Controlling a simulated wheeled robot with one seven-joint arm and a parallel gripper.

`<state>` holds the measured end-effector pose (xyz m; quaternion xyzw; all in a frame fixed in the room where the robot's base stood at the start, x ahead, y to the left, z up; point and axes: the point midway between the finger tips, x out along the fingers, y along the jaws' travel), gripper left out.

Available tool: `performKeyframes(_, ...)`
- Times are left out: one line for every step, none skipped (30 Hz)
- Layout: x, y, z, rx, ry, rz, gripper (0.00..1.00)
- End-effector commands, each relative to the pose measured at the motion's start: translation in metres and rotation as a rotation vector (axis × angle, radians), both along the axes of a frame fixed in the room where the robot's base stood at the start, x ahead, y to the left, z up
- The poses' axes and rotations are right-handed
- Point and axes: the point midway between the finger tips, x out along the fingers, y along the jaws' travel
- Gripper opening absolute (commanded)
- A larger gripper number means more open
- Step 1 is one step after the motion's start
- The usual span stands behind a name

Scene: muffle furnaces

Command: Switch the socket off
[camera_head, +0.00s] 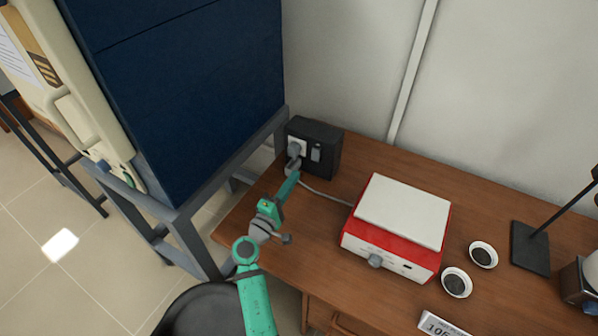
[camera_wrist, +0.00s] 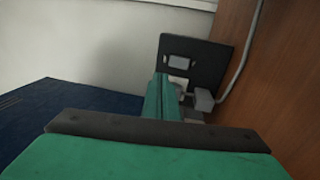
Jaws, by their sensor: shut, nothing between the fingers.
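The socket (camera_head: 331,153) is a black box at the back left of the wooden table, against the wall. Its front has a white outlet with a grey plug (camera_head: 294,149) in it, and a small grey switch (camera_head: 316,152) to the right. My gripper (camera_head: 294,175) is shut and empty, its green fingers just in front of and below the plug. In the wrist view the socket (camera_wrist: 208,58) stands beyond the fingertips (camera_wrist: 161,78), with a pale rectangular part (camera_wrist: 180,61) on its face. The fingers hide part of the plug area; I cannot tell whether they touch it.
A red and white device (camera_head: 403,213) stands on the table to the right, with a cable (camera_head: 325,193) running toward the plug. Two small round dishes (camera_head: 457,282) and a dark stand (camera_head: 530,247) are further right. A dark blue cabinet (camera_head: 185,90) on a grey frame stands close at left.

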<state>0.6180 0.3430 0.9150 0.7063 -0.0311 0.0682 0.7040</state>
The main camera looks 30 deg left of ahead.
Motion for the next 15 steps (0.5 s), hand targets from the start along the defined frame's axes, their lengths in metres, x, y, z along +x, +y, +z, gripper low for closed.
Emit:
performKeyframes(-0.006,-0.001,0.000,0.000,0.000,0.000,0.00)
performKeyframes(-0.009,-0.001,0.001,0.000,0.000,-0.001,0.00)
performKeyframes(-0.012,-0.002,0.002,0.000,0.000,-0.002,0.00)
performKeyframes(-0.014,-0.002,0.002,0.000,0.000,-0.003,0.00)
performKeyframes(-0.016,-0.002,0.002,-0.001,0.000,-0.003,0.00)
performKeyframes(-0.018,-0.002,0.002,-0.001,0.000,-0.002,0.00)
performKeyframes(-0.019,-0.002,0.002,-0.001,0.000,-0.002,0.00)
performKeyframes(-0.019,-0.002,0.003,-0.001,0.000,-0.002,0.00)
performKeyframes(-0.020,-0.002,0.003,-0.001,0.000,-0.002,0.00)
performKeyframes(-0.020,-0.002,0.003,-0.001,0.000,-0.002,0.00)
performKeyframes(-0.020,-0.002,0.003,-0.001,0.000,-0.002,0.00)
performKeyframes(-0.020,-0.002,0.003,-0.001,0.000,-0.001,0.00)
performKeyframes(-0.020,-0.001,0.003,-0.001,0.000,-0.001,0.00)
performKeyframes(-0.020,-0.001,0.003,-0.001,0.000,-0.001,0.00)
performKeyframes(-0.020,-0.001,0.003,-0.001,0.000,0.000,0.00)
